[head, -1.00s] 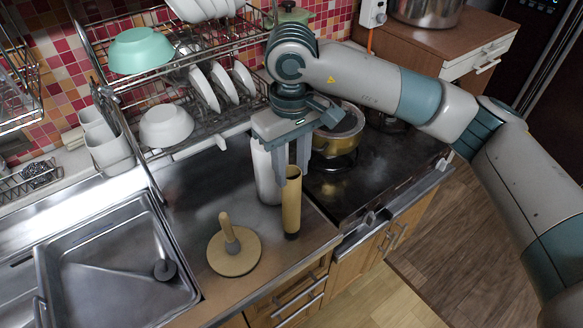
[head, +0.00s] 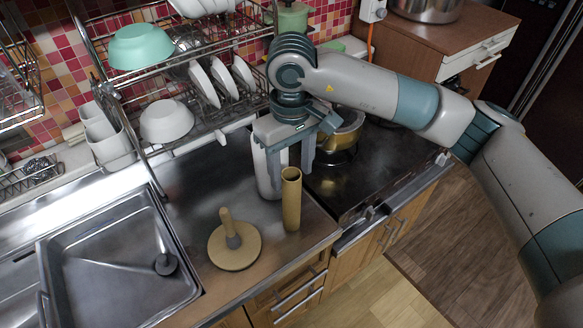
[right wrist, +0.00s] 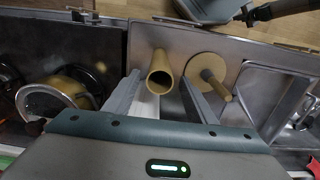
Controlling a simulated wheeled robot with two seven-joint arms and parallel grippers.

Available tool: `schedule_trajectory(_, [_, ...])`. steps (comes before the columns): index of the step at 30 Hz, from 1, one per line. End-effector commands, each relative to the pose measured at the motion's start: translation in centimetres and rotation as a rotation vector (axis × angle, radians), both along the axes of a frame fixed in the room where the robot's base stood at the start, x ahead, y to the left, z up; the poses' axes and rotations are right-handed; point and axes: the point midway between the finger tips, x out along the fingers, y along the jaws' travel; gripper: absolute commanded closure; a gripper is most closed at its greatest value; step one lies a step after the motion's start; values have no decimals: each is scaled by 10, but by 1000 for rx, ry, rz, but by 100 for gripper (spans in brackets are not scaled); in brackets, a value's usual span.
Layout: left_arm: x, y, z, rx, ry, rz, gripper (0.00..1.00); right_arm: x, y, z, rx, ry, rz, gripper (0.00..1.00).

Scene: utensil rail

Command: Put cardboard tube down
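The tan cardboard tube (head: 291,202) stands upright on the steel counter, near its front edge; it also shows in the right wrist view (right wrist: 161,72) with its open top end. My right gripper (head: 291,178) is open. Its fingers are behind the tube in the head view, apart from it, and the tube lies beyond the fingertips in the right wrist view. A white cylinder (head: 262,172) stands behind the tube, partly hidden by the gripper. My left gripper is not in view.
A round wooden base with an upright peg (head: 234,248) stands left of the tube. The sink (head: 115,260) is further left. A gold pot (head: 342,132) sits on the stove at right. A dish rack (head: 200,125) stands behind the counter.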

Motion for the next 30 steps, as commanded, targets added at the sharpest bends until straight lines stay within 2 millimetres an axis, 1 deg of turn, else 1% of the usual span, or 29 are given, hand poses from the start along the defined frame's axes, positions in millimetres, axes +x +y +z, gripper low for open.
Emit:
schedule_trajectory(5, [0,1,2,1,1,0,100,0,0,1,0,0,0,49])
schedule_trajectory(9, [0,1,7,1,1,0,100,0,0,5,0,0,0,49])
schedule_trajectory(11, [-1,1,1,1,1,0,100,1,0,6,0,-2,0,49])
schedule_trajectory(14, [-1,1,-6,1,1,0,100,1,0,17,2,-4,-1,49])
schedule_trajectory(20, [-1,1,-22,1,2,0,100,1,1,49,1,-5,0,49])
schedule_trajectory(24, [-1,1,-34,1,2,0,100,0,1,75,1,-5,0,49])
schedule_trajectory(27, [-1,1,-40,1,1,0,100,1,0,93,1,-4,-1,49])
schedule_trajectory(30, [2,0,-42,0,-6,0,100,1,0,106,0,-2,-1,49])
